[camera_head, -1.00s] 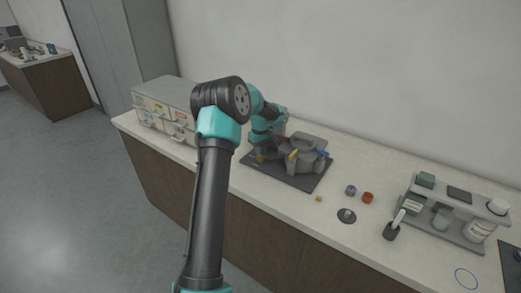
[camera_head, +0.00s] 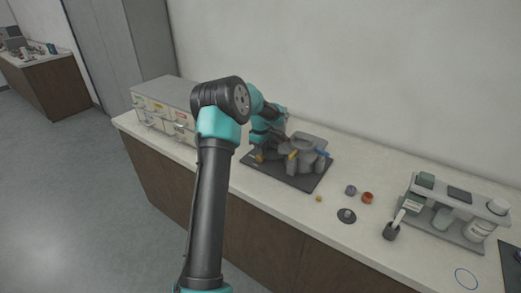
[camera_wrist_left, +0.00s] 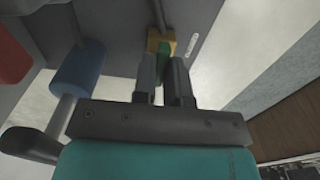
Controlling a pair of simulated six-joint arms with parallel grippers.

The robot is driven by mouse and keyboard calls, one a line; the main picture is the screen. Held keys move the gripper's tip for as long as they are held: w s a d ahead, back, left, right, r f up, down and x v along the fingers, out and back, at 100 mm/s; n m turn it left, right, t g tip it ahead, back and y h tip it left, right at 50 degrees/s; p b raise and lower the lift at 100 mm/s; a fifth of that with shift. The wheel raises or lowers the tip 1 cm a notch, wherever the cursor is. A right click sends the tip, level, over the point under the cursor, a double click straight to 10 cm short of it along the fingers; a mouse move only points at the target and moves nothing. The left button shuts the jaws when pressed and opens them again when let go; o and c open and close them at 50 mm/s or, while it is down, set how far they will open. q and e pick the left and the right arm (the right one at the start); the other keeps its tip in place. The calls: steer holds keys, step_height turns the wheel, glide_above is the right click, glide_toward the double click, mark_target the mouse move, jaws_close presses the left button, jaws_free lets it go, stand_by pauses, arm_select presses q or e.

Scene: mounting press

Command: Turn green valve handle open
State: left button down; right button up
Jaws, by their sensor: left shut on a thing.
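The grey mounting press (camera_head: 309,145) stands on a dark base plate (camera_head: 309,183) on the counter. My left gripper (camera_wrist_left: 164,68) is shut on the green valve handle (camera_wrist_left: 163,50), which shows between and just beyond the fingertips in the left wrist view. A yellow part (camera_wrist_left: 155,40) is right behind the green handle. In the head view my arm and wrist hide the green handle, and the gripper is at the left side of the press. My right gripper is not in view.
A blue cylinder (camera_wrist_left: 77,68) and a red part (camera_wrist_left: 12,52) are beside the gripper. Yellow (camera_head: 292,155) and blue (camera_head: 322,154) parts show on the press. A drawer box (camera_head: 165,107) is left; a grey rack (camera_head: 458,212) is right.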

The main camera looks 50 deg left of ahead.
arm_select(q)
steer(key=c, duration=1.2)
jaws_free()
steer(key=shift+o, duration=0.2)
steer(key=shift+r, duration=0.15)
step_height(320, 180, up, 17)
